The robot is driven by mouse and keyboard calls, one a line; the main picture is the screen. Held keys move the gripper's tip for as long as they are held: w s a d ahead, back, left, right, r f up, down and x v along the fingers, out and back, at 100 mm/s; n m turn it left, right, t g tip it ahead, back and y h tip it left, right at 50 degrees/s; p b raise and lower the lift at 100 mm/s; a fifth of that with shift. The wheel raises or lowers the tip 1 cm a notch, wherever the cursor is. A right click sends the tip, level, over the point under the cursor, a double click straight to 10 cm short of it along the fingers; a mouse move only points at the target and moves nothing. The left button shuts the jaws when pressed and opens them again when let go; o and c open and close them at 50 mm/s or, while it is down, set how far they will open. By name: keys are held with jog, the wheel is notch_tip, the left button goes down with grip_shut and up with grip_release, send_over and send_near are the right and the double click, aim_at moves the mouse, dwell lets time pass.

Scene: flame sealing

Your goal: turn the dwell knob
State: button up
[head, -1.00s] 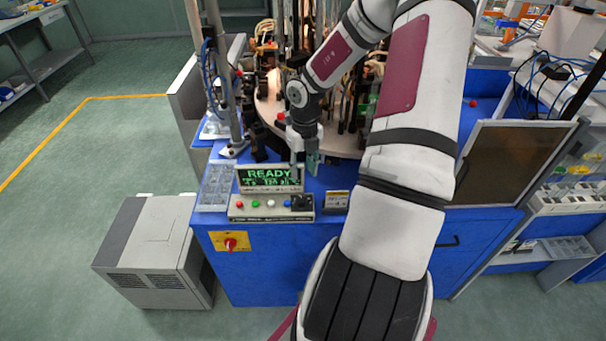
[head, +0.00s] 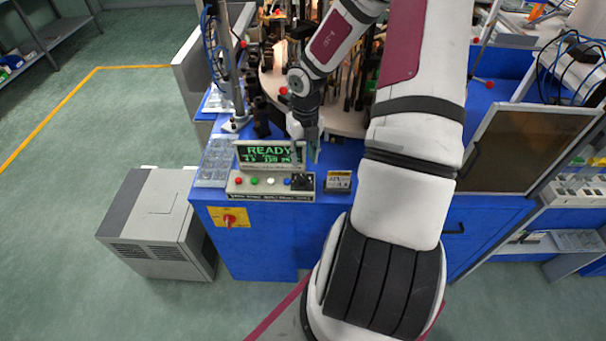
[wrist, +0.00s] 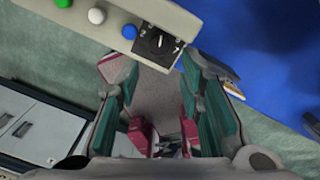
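The dwell knob (head: 302,182) is a black dial on a black square plate at the right end of the control panel (head: 244,188). In the wrist view the knob (wrist: 158,43) shows at top centre, with a white mark and scale marks around it. My gripper (head: 307,158) hangs just above and behind the panel's right end in the head view. In the wrist view my gripper (wrist: 157,78) is open and empty, its green-padded fingers on either side below the knob. The fingers appear apart from the knob.
Blue (wrist: 130,32), white (wrist: 97,16) and green buttons sit left of the knob. A display reading READY (head: 269,153) stands behind the panel. A small labelled box (head: 339,181) stands to its right. A yellow plate with a red switch (head: 230,218) is below.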

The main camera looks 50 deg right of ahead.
aim_at(303, 178)
notch_tip(303, 178, down, 9)
jog(key=shift+a+r, duration=0.15)
jog(key=shift+r, duration=0.05)
jog(key=shift+c, duration=0.5)
